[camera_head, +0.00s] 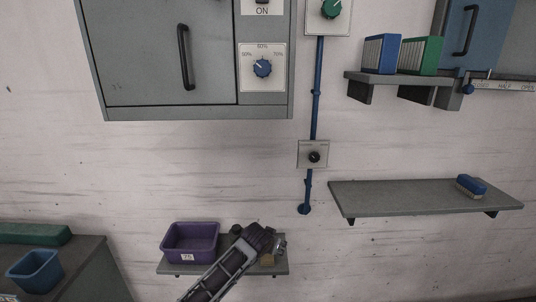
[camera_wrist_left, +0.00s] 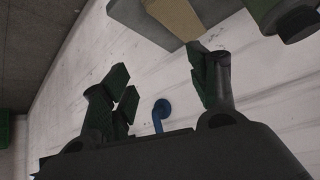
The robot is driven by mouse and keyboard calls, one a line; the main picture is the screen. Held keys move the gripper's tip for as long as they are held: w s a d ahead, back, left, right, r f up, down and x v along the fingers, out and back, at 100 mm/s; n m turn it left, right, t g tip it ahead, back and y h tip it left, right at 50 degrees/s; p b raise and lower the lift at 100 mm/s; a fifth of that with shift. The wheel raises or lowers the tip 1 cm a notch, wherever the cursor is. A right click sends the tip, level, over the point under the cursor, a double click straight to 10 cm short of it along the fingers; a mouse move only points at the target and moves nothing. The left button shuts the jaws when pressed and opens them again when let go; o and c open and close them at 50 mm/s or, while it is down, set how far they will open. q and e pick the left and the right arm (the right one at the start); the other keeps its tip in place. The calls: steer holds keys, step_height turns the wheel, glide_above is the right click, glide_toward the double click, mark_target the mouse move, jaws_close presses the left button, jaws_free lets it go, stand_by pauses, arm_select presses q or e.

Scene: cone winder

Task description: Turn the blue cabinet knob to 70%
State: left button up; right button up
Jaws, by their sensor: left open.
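The blue cabinet knob (camera_head: 262,68) sits on a white dial plate (camera_head: 247,84) on the front of the grey wall cabinet (camera_head: 142,60). The plate is marked 50%, 60% and 70%. The knob's pointer seems to face the upper left, towards 50%; it is small and hard to read. My left gripper (camera_head: 276,243) is well below the knob, in front of the small lower shelf. In the left wrist view its fingers (camera_wrist_left: 165,82) are apart with nothing between them. My right gripper is in neither view.
A purple bin (camera_head: 190,242) stands on the small shelf (camera_head: 171,268) beside my left arm. A blue pipe (camera_head: 316,115) with a black knob box (camera_head: 313,155) runs down the wall. A grey shelf (camera_head: 410,198) holds a blue brush (camera_head: 471,186). The wall below the cabinet is clear.

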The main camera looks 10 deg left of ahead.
arm_select(q)
steer(key=d+r+t, duration=0.2)
steer(key=d+r, duration=0.1)
steer(key=r, duration=1.5)
steer(key=d+r+t, duration=0.2)
steer(key=r, duration=1.6)
steer(key=n+t+y, duration=0.3)
steer(key=t+y, duration=0.2)
glide_toward(262, 68)
steer(key=d+v, duration=0.1)
steer(key=v, duration=0.3)
steer(key=shift+w+a+f, duration=0.15)
steer(key=shift+a+f, duration=0.1)
steer(key=shift+w, duration=0.2)
steer(key=p+x, duration=0.1)
steer(key=x, duration=0.3)
steer(key=p+x, duration=0.1)
steer(key=x, duration=0.3)
steer(key=p+x, duration=0.2)
steer(key=x, duration=0.1)
steer(key=shift+w+a+r, duration=0.25)
steer(key=shift+w+a, duration=0.1)
steer(key=shift+p+x, duration=0.3)
steer(key=shift+x, duration=0.55)
